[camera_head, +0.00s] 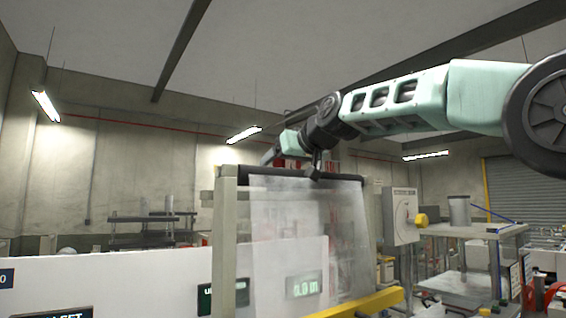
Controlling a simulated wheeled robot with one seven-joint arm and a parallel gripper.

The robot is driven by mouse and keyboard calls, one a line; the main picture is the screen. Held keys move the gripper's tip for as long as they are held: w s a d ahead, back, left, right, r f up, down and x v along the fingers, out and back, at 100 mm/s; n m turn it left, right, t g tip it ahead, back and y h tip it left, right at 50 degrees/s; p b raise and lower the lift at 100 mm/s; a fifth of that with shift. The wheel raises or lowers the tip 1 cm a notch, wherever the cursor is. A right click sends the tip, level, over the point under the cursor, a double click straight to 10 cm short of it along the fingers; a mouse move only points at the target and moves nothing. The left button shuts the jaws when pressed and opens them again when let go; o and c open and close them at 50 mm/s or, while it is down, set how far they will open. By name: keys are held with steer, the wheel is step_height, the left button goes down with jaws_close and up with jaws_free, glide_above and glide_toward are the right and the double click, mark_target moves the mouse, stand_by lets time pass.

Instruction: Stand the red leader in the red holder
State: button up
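My arm reaches in from the right to the top of a frame that carries a hanging translucent film (290,215). My gripper (316,172) seems to be the small dark part at the arm's end, close to the dark bar (260,170) along the film's top edge. Its fingers are too small and dark to read, and I cannot tell whether it touches the bar. Small red patches show behind the arm's end and blurred red shapes show through the film. I cannot make out which, if any, is the red leader or the red holder.
A pale post (226,240) and a yellow lower bar (370,302) frame the film. A grey box with a yellow knob (420,220) stands right of it. A grey cylinder (459,210) sits on a bench farther right. A white panel (110,285) crosses the lower left.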

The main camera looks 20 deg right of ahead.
steer(key=shift+r+p, duration=0.5)
steer(key=shift+r, duration=0.15)
stand_by(0.4)
steer(key=shift+r+p, duration=2)
steer(key=shift+r, duration=0.35)
step_height(320, 180, up, 3)
steer(key=shift+f+p, duration=0.1)
steer(key=shift+p, duration=1.15)
steer(key=shift+s, duration=0.1)
